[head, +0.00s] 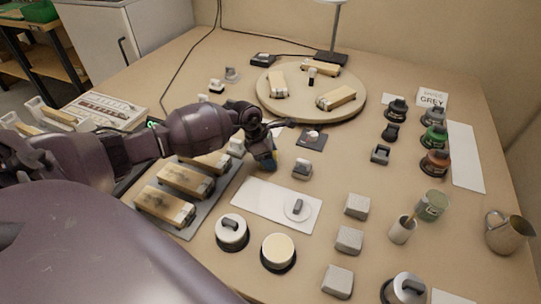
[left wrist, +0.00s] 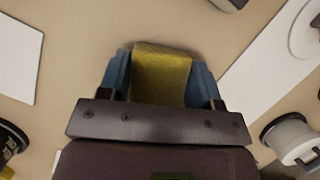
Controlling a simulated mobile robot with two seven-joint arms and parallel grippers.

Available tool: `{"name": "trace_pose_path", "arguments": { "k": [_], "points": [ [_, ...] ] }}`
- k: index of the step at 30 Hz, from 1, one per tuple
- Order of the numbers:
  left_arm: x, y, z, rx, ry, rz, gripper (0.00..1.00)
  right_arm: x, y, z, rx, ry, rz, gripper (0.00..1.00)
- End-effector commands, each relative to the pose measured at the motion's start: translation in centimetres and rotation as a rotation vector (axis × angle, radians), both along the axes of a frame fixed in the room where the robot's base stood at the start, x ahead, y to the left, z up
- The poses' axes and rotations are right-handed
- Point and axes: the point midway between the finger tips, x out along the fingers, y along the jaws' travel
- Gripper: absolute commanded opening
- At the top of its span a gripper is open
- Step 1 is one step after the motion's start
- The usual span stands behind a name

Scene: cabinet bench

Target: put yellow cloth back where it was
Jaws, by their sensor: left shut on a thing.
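My left gripper (head: 266,161) is in the middle of the bench in the head view, just behind the white mat (head: 258,198). In the left wrist view my left gripper (left wrist: 160,85) has its two blue fingers shut on the yellow cloth (left wrist: 162,74), which sits between them. In the head view only a small yellow patch of the cloth (head: 273,159) shows at the fingertips; the gripper hides the rest. I cannot tell whether the cloth touches the bench. My right gripper is not in view.
A round board (head: 310,108) with wooden blocks stands behind. A grey tray (head: 226,184) with several wooden blocks lies left of the gripper. Several grey blocks (head: 349,240), dark-based pots (head: 435,162) and a metal jug (head: 508,233) stand to the right. Bare bench shows around the gripper.

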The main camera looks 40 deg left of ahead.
Motion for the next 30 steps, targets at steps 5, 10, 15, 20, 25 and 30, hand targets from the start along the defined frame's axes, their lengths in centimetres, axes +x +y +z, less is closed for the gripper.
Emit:
{"name": "trace_pose_path", "arguments": {
  "k": [5, 10, 15, 20, 25, 30],
  "points": [
    [0.0, 0.0, 0.1, 0.001, -0.002, 0.0, 0.33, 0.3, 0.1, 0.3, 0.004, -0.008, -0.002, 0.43],
    [0.0, 0.0, -0.2, 0.001, -0.001, -0.001, 0.66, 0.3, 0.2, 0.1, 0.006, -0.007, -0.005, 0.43],
    [0.0, 0.0, -0.1, 0.001, -0.002, 0.0, 0.84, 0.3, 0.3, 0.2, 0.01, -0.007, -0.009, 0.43],
    [0.0, 0.0, -0.1, 0.001, -0.002, 0.0, 0.84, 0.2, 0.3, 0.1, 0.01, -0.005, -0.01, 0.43],
    [0.0, 0.1, 0.6, 0.002, -0.004, 0.0, 0.84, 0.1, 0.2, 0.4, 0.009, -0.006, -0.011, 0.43],
    [-0.4, 0.9, 3.0, 0.003, -0.008, -0.001, 0.84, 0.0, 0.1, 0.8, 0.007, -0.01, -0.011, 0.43]
  ]
}}
